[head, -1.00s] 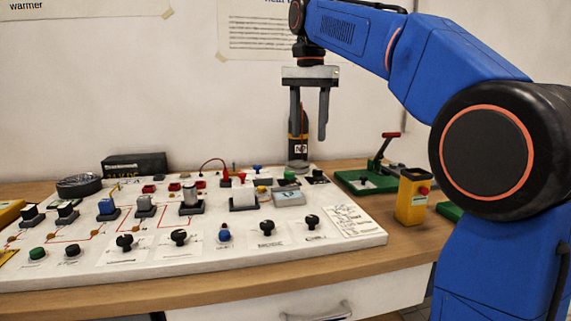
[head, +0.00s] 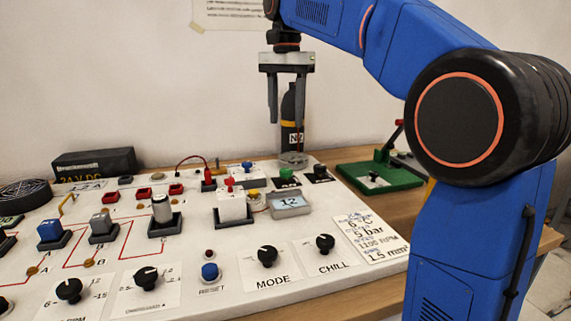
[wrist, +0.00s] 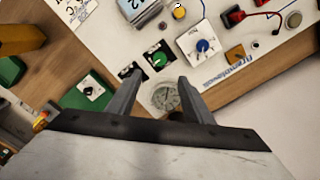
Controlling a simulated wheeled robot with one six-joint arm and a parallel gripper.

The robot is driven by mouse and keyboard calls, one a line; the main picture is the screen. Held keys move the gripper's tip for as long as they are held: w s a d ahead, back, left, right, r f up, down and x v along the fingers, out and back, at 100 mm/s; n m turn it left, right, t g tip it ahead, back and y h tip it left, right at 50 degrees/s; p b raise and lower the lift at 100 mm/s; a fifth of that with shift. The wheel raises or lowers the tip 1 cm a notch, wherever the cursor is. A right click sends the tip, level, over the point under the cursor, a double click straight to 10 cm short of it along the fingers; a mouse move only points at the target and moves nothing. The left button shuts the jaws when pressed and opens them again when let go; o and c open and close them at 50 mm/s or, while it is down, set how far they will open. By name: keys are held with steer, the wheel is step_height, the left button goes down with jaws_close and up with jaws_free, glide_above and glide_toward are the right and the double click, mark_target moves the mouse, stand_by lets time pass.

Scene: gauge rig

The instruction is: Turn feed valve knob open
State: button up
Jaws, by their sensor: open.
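No label reading "feed valve" is legible. A small blue knob (head: 247,165) on a white plate stands at the back of the panel; in the wrist view a blue knob (wrist: 203,46) sits beyond the right finger. A green knob (head: 286,173) and a black knob (head: 320,169) are to its right; the green one also shows in the wrist view (wrist: 157,60). My gripper (head: 286,118) is open and empty, pointing down above the panel's back edge. In the wrist view its fingers (wrist: 157,82) flank a round gauge (wrist: 165,97), with no visible contact.
A dark N2 bottle (head: 291,115) stands behind the gauge, close to my fingers. The panel front carries black knobs labelled MODE (head: 267,256) and CHILL (head: 325,243). A green board (head: 378,177) with a lever lies to the right. A black 24 V DC box (head: 95,163) is back left.

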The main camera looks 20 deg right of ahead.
mark_target(286, 170)
step_height(286, 170, down, 14)
steer(key=shift+f, duration=0.1)
stand_by(0.4)
steer(key=c, duration=1.1)
